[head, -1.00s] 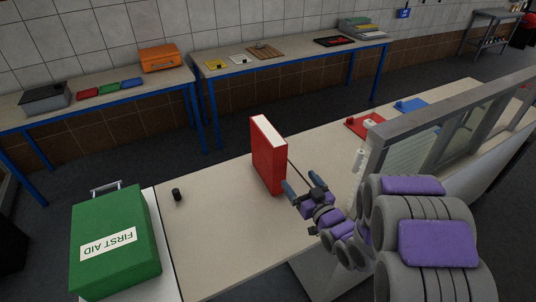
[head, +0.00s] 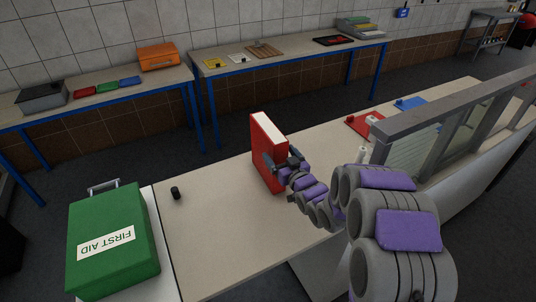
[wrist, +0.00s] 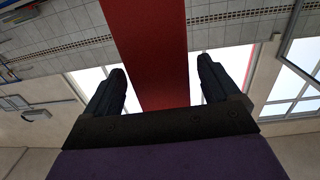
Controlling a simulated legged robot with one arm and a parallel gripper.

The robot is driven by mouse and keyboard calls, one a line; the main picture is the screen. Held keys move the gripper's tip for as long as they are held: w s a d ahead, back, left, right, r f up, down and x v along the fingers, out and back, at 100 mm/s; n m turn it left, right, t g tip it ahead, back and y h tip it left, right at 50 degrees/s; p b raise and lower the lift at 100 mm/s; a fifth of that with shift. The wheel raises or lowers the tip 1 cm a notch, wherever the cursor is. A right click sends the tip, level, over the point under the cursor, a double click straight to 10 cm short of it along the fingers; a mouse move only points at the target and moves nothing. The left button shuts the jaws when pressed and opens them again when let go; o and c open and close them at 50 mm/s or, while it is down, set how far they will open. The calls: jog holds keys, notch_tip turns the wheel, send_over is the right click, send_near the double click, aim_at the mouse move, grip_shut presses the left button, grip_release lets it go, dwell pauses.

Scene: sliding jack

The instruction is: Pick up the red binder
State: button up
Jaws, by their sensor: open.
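The red binder (head: 262,150) stands upright on the near light-topped table, its white page edge facing up. My gripper (head: 280,160) is at the binder's right side, with its fingers reaching to the binder at about mid-height. In the wrist view the red binder (wrist: 148,55) runs between the two open fingers of my gripper (wrist: 160,85). Gaps show on both sides of the binder there, and neither finger appears to press on it. Part of the binder's lower right side is hidden by my gripper.
A green first aid case (head: 113,240) stands at the left end, with a small black cylinder (head: 175,193) nearby. A grey-framed glass screen (head: 440,125) rises at the right. Red (head: 362,124) and blue (head: 410,103) items lie further back.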

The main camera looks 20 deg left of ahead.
jog(key=x, duration=0.4)
jog(key=shift+w+a+b, duration=0.1)
jog(key=shift+a+b, duration=0.1)
jog(key=shift+b, duration=0.2)
jog(key=shift+d, duration=0.1)
grip_shut()
dwell(0.4)
